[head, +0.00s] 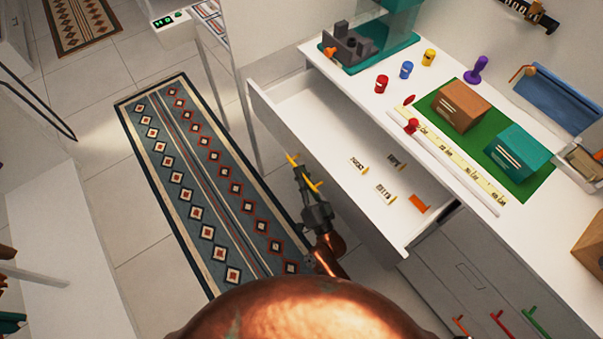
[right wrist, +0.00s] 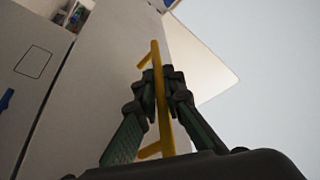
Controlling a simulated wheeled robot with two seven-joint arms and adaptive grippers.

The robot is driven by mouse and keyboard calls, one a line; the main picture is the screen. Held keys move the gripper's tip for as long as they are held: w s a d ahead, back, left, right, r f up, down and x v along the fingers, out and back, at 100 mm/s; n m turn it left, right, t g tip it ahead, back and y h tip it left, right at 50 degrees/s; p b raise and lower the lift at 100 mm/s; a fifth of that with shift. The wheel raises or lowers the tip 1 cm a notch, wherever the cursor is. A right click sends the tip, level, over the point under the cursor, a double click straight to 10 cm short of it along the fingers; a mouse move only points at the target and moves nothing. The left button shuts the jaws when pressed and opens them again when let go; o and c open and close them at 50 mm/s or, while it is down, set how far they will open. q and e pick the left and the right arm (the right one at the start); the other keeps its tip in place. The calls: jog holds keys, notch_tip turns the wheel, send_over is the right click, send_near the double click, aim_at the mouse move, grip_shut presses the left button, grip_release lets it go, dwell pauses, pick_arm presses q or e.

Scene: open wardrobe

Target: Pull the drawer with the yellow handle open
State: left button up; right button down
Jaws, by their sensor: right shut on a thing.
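The drawer (head: 312,122) stands pulled well out from under the white counter, and its inside is in plain sight in the head view. Its yellow handle (head: 293,160) is on the front panel, facing the rug. My right gripper (head: 308,178) is at the handle, outside the drawer front. In the right wrist view the fingers of the right gripper (right wrist: 162,88) are closed on either side of the yellow handle bar (right wrist: 157,62). The gripper partly hides the middle of the handle. My left gripper is not in view.
Several small labelled items and an orange piece (head: 420,203) lie in the drawer. The counter holds a green mat (head: 520,185) with two boxes, and small coloured objects. Below are more drawers with orange, red and green handles (head: 537,322). A patterned rug (head: 205,185) covers clear floor.

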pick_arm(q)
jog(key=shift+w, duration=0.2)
pick_arm(e)
jog(key=shift+s+a, duration=0.15)
jog(key=shift+a, duration=0.05)
jog(key=s+a, duration=0.1)
jog(key=s+a+p, duration=0.1)
jog(key=a, duration=0.1)
jog(key=shift+s+a, duration=0.25)
jog(key=c, duration=2.3)
grip_release()
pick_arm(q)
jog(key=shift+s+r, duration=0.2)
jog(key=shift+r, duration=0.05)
pick_arm(e)
jog(key=v, duration=1.2)
jog(key=shift+f, duration=0.15)
